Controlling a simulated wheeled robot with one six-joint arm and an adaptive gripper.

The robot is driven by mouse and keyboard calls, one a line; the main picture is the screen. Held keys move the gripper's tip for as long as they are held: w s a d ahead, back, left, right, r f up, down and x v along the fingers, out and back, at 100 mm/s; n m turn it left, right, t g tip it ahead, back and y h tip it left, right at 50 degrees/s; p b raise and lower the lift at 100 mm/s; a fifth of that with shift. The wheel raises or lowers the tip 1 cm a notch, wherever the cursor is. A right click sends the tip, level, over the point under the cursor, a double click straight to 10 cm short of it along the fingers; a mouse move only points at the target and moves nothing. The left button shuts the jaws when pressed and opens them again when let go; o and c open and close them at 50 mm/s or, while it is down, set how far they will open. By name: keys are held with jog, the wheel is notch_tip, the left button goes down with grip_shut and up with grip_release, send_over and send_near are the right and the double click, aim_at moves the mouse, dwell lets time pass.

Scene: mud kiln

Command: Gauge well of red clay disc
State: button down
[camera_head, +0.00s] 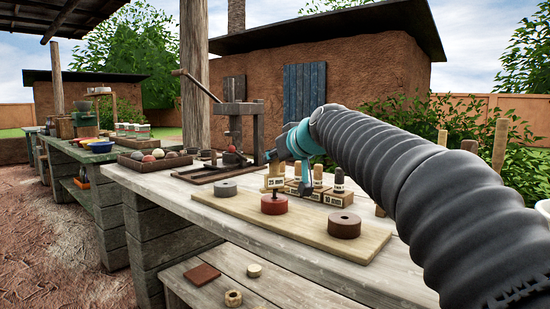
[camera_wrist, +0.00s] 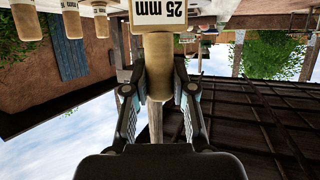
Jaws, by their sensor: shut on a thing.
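The red clay disc (camera_head: 274,206) lies on a pale wooden board (camera_head: 215,201), between a grey disc (camera_head: 225,189) and a brown disc (camera_head: 345,227). My gripper (camera_wrist: 158,68) is shut on the pale wooden handle of the 25 mm gauge (camera_head: 274,183). The gauge's label also shows upside down in the wrist view (camera_wrist: 161,14). The gauge stands upright over the middle of the red disc, and its dark lower end meets the disc's top. How deep it sits is hidden. Other gauges (camera_head: 318,175) stand in a block rack (camera_head: 338,199) just behind.
A dark screw press (camera_head: 235,130) stands behind the board. A tray of balls (camera_head: 155,160) is at the bench's left. A lower shelf in front holds a red-brown tile (camera_head: 202,275) and small rings (camera_head: 233,298). The bench's front left is clear.

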jog(key=shift+f+b, duration=0.9)
dwell(0.8)
jog(key=c, duration=0.9)
grip_release()
